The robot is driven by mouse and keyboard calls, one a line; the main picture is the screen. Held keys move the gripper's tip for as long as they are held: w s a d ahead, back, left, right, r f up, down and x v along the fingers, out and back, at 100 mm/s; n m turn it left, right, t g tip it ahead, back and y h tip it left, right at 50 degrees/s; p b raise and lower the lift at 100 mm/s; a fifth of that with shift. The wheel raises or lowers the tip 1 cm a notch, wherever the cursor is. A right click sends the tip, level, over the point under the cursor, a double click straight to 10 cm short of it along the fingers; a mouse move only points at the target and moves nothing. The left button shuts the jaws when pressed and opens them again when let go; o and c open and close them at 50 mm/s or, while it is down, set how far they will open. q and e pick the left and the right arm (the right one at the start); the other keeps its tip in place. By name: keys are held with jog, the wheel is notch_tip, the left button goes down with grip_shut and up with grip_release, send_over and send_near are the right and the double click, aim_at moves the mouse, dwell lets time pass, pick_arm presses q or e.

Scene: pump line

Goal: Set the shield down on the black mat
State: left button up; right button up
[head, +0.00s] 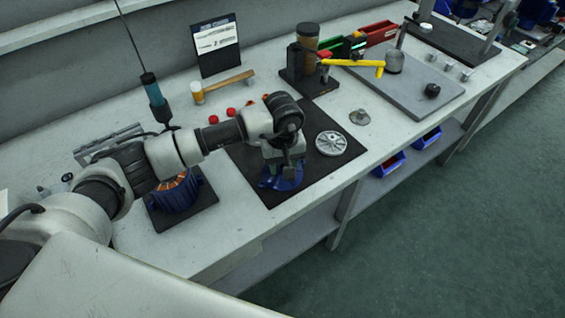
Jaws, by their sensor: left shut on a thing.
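My left gripper (285,162) points down over the front part of the black mat (309,176). It is shut on a blue part, which I take to be the shield (290,183). The gripper and wrist hide much of the shield. It shows low over the mat; I cannot tell whether it touches the mat. My right gripper is not in view.
A grey slotted disc (331,143) lies on the mat's right side. A blue motor body with copper windings (175,195) stands left of the mat. A small metal flange (359,117) lies right of it. Several red caps (231,112) lie behind my arm. A hammer (225,84) lies further back.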

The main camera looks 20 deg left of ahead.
pick_arm(q)
jog(key=shift+f, duration=0.15)
jog(key=o, duration=1.3)
notch_tip(320, 180, up, 6)
jog(key=p, duration=0.2)
dwell(0.3)
dwell(0.4)
